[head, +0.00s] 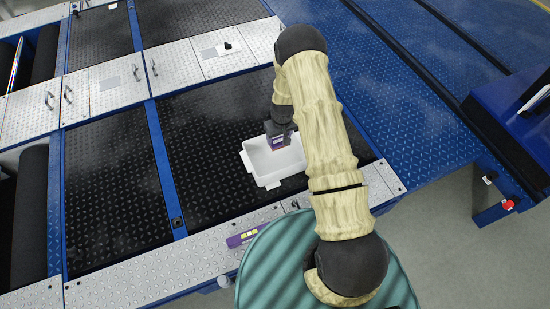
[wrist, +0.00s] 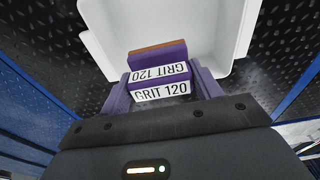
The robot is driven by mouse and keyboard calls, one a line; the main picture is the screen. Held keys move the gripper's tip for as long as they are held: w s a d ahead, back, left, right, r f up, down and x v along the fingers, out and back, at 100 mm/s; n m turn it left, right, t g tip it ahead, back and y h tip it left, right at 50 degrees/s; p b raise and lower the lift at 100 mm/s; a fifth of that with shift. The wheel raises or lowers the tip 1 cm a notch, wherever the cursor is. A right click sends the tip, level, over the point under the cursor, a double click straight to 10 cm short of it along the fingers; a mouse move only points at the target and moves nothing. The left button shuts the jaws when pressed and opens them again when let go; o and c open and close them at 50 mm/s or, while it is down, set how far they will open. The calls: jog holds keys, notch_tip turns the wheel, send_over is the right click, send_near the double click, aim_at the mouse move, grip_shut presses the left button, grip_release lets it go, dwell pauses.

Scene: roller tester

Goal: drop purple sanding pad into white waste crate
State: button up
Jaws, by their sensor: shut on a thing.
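The purple sanding pad (wrist: 158,78), with "GRIT 120" on its white labels and a brown edge, is between the fingers of my gripper (wrist: 163,88) in the wrist view. My gripper is shut on it. In the head view my gripper (head: 279,143) points down with the pad at the white waste crate (head: 262,181). The crate stands on the black tread plate, and its white wall (wrist: 110,30) shows beyond the pad in the wrist view. The pad appears above the crate's opening near its far side. Its exact height cannot be told.
A purple object (head: 243,238) with pale labels lies on the silver front ledge. A small black item (head: 228,46) sits on the silver plate behind. Blue frame rails (head: 160,165) edge the black plates. A red knob (head: 508,204) is at the right. Black plate left of the crate is clear.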

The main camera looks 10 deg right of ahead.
jog(key=o, duration=1)
jog(key=shift+o, duration=0.2)
notch_tip(320, 180, up, 17)
jog(key=s+p, duration=0.1)
jog(key=s, duration=0.1)
jog(key=shift+d+p, duration=0.25)
jog(key=shift+p, duration=0.1)
jog(key=shift+r, duration=0.1)
jog(key=shift+a, duration=0.1)
